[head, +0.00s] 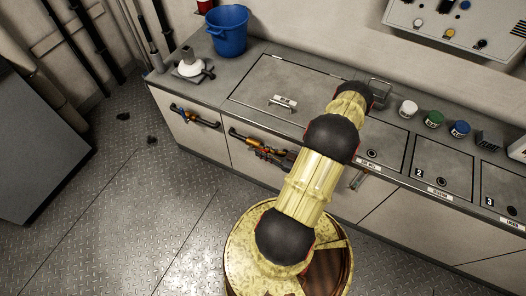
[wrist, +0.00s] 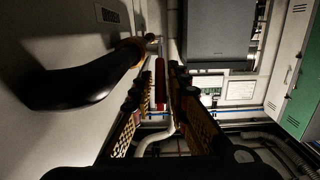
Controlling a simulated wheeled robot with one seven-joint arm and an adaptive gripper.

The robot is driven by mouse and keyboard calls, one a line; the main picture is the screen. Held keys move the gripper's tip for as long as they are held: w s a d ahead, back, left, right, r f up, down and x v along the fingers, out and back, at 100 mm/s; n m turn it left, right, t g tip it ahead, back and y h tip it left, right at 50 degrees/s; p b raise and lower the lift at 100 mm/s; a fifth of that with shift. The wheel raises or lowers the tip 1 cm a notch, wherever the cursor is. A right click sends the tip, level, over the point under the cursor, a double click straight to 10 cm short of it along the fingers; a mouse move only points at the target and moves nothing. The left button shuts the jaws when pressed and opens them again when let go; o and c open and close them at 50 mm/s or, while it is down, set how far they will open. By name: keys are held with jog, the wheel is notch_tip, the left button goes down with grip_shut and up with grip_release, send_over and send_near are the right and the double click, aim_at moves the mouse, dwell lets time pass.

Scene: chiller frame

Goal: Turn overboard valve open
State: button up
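The valve handle (head: 195,117), a dark lever with an orange part, is on the light cabinet front below the blue bucket in the head view. In the wrist view a curved black lever (wrist: 80,85) with an orange hub stands out from the grey panel at the left. My gripper (head: 236,133) is low in front of the cabinet, right of the handle and apart from it. In the wrist view my gripper (wrist: 164,76) has its two fingers apart with nothing held between them. The lever is left of the left finger, outside the gap.
The blue bucket (head: 228,31) and a white item (head: 190,66) stand on the counter (head: 240,65). Several jars line its back, one of them green (head: 434,118). The floor (head: 130,200) left of the cabinet is mostly clear. A grey box (head: 35,140) stands at far left.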

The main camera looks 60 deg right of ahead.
jog(key=shift+o, duration=1.2)
jog(key=shift+r, duration=0.1)
notch_tip(320, 180, up, 10)
jog(key=shift+f, duration=0.1)
jog(key=shift+c, duration=0.3)
